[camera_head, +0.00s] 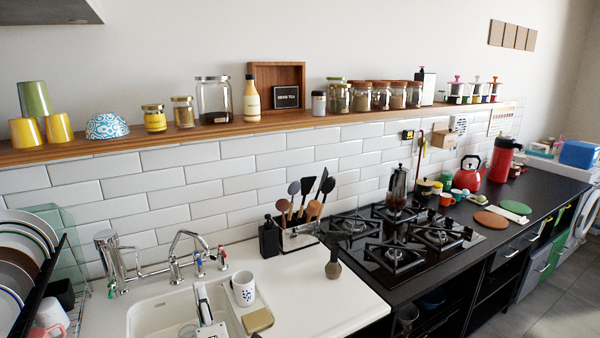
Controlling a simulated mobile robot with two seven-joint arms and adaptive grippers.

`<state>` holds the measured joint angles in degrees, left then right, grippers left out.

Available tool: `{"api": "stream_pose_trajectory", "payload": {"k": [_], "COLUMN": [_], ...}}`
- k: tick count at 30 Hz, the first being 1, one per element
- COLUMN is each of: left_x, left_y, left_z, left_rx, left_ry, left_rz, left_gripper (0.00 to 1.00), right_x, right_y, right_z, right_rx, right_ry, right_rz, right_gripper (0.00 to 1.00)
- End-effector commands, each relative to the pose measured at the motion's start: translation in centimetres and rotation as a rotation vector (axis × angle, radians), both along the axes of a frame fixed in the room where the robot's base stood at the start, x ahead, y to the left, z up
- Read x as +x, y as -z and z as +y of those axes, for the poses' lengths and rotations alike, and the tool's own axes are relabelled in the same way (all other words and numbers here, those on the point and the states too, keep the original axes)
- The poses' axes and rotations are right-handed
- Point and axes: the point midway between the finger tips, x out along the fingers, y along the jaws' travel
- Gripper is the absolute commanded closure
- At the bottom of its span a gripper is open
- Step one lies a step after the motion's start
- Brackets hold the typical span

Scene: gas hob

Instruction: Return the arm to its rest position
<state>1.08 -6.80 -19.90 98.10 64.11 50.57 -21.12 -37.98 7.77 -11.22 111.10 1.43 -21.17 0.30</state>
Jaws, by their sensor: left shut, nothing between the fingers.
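My left gripper (201,289) shows at the bottom of the head view, over the sink (155,313). Its fingers are together with nothing between them, and they point away from me. It is apart from the white mug (243,288) to its right. Most of the arm behind it is outside the picture. My right gripper is not in view.
A tap (188,250) stands behind the sink. A yellowish sponge (257,321) lies by the mug, and a dish rack (50,275) stands left. The white counter (300,300) is mostly clear.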

Motion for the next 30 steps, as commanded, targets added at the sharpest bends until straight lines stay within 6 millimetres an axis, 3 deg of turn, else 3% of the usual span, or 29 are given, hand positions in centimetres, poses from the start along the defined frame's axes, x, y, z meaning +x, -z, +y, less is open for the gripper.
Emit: {"api": "stream_pose_trajectory", "payload": {"k": [5, 7, 13, 18, 21, 25, 30], "left_x": [-3.5, -5.4, -12.6, -19.4, -22.6, -25.4, -26.4], "left_y": [2.7, 5.1, 15.8, 24.3, 27.6, 30.0, 30.8], "left_z": [-2.4, -4.0, -6.9, -5.7, -4.1, -2.5, -1.7], "left_rx": [0.375, 0.550, 1.048, 1.357, 1.483, 1.583, 1.622], "left_ry": [0.139, 0.221, 0.485, 0.662, 0.730, 0.780, 0.798], "left_rz": [0.059, 0.113, 0.362, 0.597, 0.708, 0.804, 0.844], "left_gripper": [1.00, 1.00, 1.00, 1.00, 1.00, 1.00, 1.00], "right_x": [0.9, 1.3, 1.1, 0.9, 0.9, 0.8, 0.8], "right_y": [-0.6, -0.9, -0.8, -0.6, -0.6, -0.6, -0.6], "right_z": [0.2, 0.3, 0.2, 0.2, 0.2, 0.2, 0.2], "right_rx": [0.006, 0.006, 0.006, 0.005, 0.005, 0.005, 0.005], "right_ry": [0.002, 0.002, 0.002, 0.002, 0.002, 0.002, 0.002], "right_rz": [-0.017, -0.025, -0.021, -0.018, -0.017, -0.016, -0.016], "right_gripper": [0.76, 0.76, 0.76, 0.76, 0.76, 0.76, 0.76]}}
